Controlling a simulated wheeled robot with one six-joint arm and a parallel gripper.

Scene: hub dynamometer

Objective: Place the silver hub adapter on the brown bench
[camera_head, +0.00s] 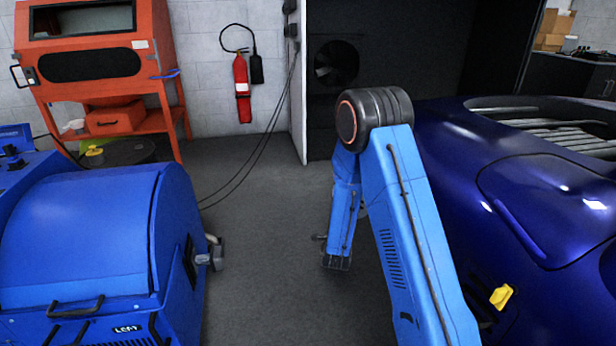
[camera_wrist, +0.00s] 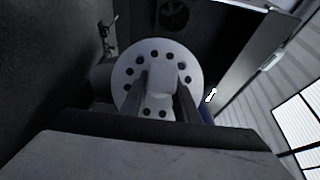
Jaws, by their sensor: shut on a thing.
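The silver hub adapter (camera_wrist: 160,50) is a round pale disc with a ring of dark holes and a raised centre, in the middle of the wrist view. My gripper (camera_wrist: 162,88) has its two dark fingers on either side of the raised centre and is shut on it. In the head view my arm reaches forward and down over the floor, and the adapter cannot be made out there. I see no bench that is clearly brown in either view.
A blue dynamometer unit (camera_head: 85,235) stands at left and a dark blue car (camera_head: 460,170) at right. An orange cabinet (camera_head: 155,60) and a red fire extinguisher (camera_head: 242,85) are at the back. Grey floor (camera_head: 255,255) is open between. Boxes (camera_head: 553,30) sit far right.

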